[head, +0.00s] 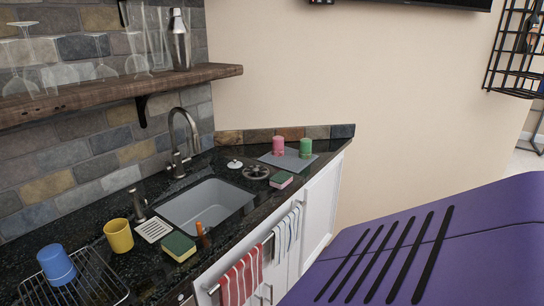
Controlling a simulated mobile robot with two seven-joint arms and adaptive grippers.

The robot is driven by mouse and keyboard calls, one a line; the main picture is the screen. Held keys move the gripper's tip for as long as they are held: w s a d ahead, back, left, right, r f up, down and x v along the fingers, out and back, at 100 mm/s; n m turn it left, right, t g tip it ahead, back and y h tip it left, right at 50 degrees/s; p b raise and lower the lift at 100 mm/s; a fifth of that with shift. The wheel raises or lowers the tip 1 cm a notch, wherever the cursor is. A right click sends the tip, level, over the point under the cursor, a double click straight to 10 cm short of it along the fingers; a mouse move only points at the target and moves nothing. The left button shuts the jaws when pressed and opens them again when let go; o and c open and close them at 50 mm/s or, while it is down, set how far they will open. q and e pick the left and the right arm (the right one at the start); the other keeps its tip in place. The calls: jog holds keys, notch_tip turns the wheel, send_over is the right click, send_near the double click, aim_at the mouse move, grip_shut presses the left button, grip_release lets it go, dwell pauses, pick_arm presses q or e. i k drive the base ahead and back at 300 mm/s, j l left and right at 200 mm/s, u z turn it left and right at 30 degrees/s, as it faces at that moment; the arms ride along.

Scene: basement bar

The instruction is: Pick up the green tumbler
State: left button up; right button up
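The green tumbler (305,148) stands upright on a grey mat (287,164) at the far right end of the dark counter. A pink tumbler (278,145) stands just left of it on the same mat, with a small gap between them. Neither of my grippers shows in the head view. Nothing hides the green tumbler.
A sink (205,203) with a faucet (184,135) is set in the counter (135,262). Nearby are a yellow cup (118,236), a blue cup (56,264) on a wire rack (97,281), and sponges (179,246). A wooden shelf (130,88) with glasses overhangs the left.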

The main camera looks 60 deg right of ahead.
aim_at(305, 150)
jog(key=z, duration=2.1)
jog(key=i+l+u, duration=0.15)
jog(key=u, duration=0.5)
jog(key=i+l+u, duration=0.35)
jog(key=l, duration=0.25)
jog(key=i+l+u, duration=0.2)
jog(key=i+l, duration=0.15)
jog(key=l, duration=0.15)
jog(key=i+l, duration=0.1)
jog(key=l, duration=0.25)
jog(key=i+l, duration=0.15)
jog(key=l, duration=0.15)
